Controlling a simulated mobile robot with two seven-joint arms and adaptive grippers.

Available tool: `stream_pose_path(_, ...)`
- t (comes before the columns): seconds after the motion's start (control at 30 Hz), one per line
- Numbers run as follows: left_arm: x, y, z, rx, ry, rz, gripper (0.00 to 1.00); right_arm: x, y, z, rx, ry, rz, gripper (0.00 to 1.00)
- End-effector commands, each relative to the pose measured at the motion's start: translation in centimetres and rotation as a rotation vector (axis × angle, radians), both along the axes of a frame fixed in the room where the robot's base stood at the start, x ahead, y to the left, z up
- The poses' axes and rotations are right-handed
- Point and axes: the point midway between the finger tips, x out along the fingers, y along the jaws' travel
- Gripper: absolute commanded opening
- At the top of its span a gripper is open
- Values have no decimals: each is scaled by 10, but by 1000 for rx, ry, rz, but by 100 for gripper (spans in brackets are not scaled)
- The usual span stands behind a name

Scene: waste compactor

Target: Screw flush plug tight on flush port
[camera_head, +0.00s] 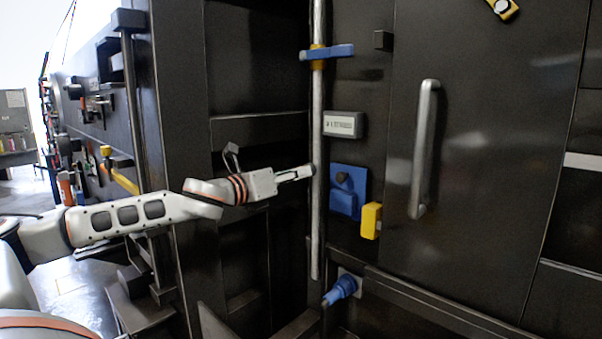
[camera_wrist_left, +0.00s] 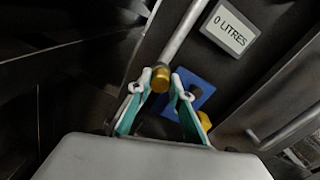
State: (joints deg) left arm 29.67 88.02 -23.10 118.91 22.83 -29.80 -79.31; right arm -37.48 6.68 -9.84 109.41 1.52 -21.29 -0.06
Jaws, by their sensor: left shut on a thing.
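My left gripper (camera_head: 303,172) reaches in from the left and has its fingertips at the grey vertical pipe (camera_head: 317,110). In the left wrist view its two green-lined fingers (camera_wrist_left: 160,92) are closed about a brass cylindrical piece, which looks like the flush plug (camera_wrist_left: 160,77). The plug sits at the pipe (camera_wrist_left: 180,35), in line with it in that view. The flush port itself is hidden behind the plug and fingers. I cannot tell how deep the plug sits. In the head view the fingers hide the plug. My right gripper is not in view.
A blue valve handle (camera_head: 328,51) crosses the pipe higher up. Right of the pipe are a litre display (camera_head: 342,124), a blue plate (camera_head: 348,207) and a yellow block (camera_head: 371,220). A blue fitting (camera_head: 340,290) juts out below. A door handle (camera_head: 423,150) stands further right.

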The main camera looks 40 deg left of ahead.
Motion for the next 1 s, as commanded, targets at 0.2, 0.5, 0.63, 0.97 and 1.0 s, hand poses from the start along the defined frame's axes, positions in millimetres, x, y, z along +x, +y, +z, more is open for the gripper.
stream_pose_path(0.2, 0, 1, 2, 102, -13, 1, 0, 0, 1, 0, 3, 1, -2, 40)
stream_pose_path(0.5, 0, 0, 3, 133, -15, 1, 0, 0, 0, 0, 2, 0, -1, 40)
stream_pose_path(0.63, 0, 0, 3, 278, -29, 1, 0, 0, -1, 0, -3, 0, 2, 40)
stream_pose_path(0.97, 0, 0, 3, 548, -51, 2, 0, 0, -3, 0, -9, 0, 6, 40)
stream_pose_path(1.0, 0, 0, 3, 551, -51, 2, 0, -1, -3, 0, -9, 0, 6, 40)
